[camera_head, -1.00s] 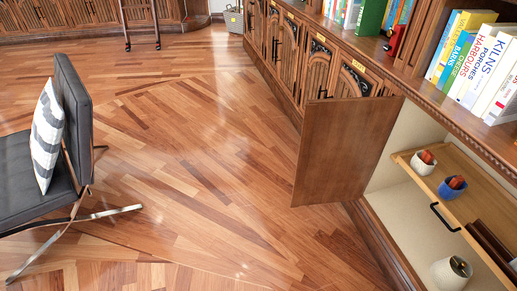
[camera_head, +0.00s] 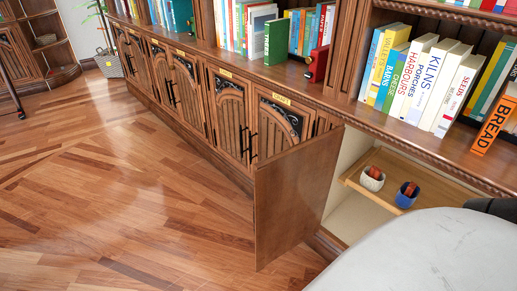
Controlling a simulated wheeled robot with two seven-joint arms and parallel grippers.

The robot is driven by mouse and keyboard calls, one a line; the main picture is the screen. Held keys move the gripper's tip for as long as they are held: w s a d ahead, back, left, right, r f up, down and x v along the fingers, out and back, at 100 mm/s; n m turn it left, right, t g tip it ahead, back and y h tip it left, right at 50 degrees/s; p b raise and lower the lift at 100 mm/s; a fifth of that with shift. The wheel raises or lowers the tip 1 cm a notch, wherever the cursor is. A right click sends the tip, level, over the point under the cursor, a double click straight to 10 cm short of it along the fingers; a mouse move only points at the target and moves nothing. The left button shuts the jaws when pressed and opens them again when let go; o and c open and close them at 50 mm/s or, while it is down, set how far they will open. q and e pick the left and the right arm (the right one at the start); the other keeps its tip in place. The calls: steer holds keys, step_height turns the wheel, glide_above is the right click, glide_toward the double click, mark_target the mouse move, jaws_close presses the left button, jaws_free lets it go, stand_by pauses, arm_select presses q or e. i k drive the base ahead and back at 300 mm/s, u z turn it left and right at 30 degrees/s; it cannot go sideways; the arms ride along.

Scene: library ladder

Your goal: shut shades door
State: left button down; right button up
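An open wooden cabinet door (camera_head: 297,195) stands swung out from the lower cabinets at right of centre, its plain face toward me. Behind it, the open compartment shows a pale inner wall and a wooden shelf (camera_head: 432,199). A large white rounded part, probably my own arm, covers the lower right and hides the rest of the compartment. Neither gripper shows.
Closed cabinet doors with black handles (camera_head: 252,142) run back to the left, with small yellow labels above them. Books (camera_head: 421,76) stand on the ledge above, with a red object (camera_head: 317,65) nearby. A basket (camera_head: 108,64) sits far back. The wood floor (camera_head: 120,190) at left is clear.

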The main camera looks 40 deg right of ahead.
mark_target(292, 186)
steer(key=i, duration=2.75)
steer(key=z, duration=3.95)
steer(key=i, duration=0.5)
steer(key=z, duration=0.5)
steer(key=k, duration=0.35)
steer(key=u, duration=0.25)
